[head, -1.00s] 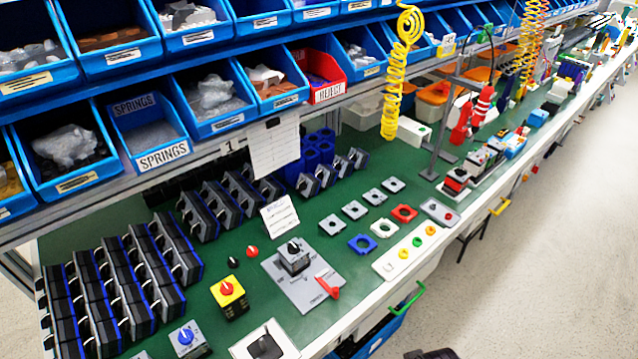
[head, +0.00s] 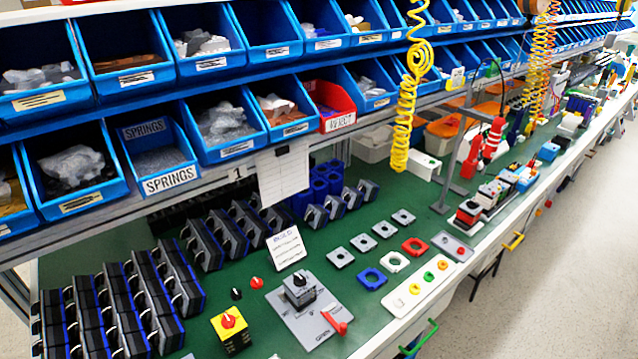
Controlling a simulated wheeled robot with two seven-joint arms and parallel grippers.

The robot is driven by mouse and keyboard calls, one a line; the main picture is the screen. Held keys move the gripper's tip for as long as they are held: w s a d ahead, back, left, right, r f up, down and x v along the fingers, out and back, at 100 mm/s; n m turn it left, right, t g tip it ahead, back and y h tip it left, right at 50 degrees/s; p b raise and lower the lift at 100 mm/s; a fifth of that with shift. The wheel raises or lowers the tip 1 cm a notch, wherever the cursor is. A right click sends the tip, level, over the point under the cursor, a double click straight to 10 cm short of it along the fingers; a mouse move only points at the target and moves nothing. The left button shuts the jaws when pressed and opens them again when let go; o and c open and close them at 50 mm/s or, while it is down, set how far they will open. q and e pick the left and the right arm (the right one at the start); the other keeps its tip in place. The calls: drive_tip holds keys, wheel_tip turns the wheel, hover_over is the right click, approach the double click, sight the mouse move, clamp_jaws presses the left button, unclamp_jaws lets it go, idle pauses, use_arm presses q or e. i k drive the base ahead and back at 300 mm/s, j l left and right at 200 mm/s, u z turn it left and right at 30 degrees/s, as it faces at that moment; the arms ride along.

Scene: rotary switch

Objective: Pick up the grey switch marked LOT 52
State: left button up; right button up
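A grey switch with a black knob (head: 299,290) stands on a grey plate (head: 307,325) on the green bench, with a red handle (head: 335,322) at the plate's right side. No LOT 52 marking is readable on it. A small white card (head: 286,247) with unreadable print stands just behind it. A yellow switch with a red knob (head: 231,331) stands to its left at the front. Several dark grey and blue switch units (head: 135,300) stand in rows at the left. Neither of my grippers is in view.
Blue parts bins (head: 72,168) line the shelf above the bench, one red bin (head: 331,106) among them. A yellow coiled hose (head: 405,120) hangs over the bench. Loose square and ring plates (head: 371,278) lie right of the switch.

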sight(301, 297)
drive_tip(key=l+u, duration=0.2)
drive_tip(key=u, duration=0.15)
drive_tip(key=i+l+u, duration=0.1)
drive_tip(key=l+u, duration=0.35)
drive_tip(key=u, duration=0.25)
